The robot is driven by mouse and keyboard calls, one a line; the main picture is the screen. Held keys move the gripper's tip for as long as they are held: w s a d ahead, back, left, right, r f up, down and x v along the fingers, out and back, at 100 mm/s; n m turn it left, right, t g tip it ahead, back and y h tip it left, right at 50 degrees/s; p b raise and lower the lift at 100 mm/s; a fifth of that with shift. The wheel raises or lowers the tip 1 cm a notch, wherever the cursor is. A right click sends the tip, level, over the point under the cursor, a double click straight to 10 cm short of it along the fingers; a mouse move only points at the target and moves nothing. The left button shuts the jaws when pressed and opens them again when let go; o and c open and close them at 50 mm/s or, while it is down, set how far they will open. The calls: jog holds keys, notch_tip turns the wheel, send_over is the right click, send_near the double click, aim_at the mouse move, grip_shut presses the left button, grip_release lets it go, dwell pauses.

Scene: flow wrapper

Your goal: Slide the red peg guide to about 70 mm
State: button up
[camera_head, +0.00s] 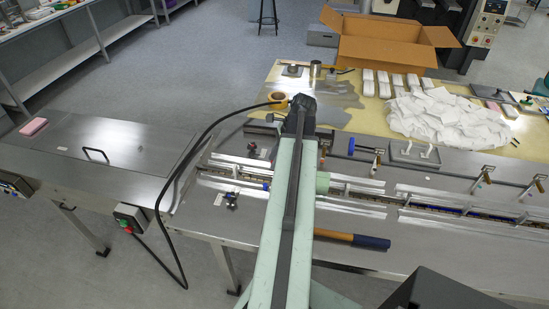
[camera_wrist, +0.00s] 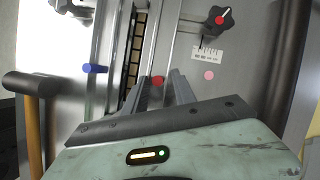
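The red peg (camera_wrist: 157,80) of the guide shows in the wrist view, beside a bright rail (camera_wrist: 168,38). My gripper (camera_wrist: 160,77) is open, its two dark fingers spread on either side of the red peg with gaps visible. I cannot tell how deep the fingers reach around it. A small white scale label (camera_wrist: 207,54) lies to the right of the rail; its numbers are too small to read. A blue peg (camera_wrist: 95,69) is on another rail to the left. In the head view my arm hides the gripper and the red peg.
A black knob with a red centre (camera_wrist: 222,18) stands at the upper right in the wrist view. A hammer-like tool (camera_head: 352,239) lies on the machine table. A cardboard box (camera_head: 385,45) and a white pile (camera_head: 447,117) are behind. The left metal tabletop (camera_head: 120,150) is mostly clear.

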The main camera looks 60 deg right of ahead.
jog(key=shift+r, duration=0.1)
jog(key=p+v, duration=0.7)
jog(key=shift+r, duration=0.25)
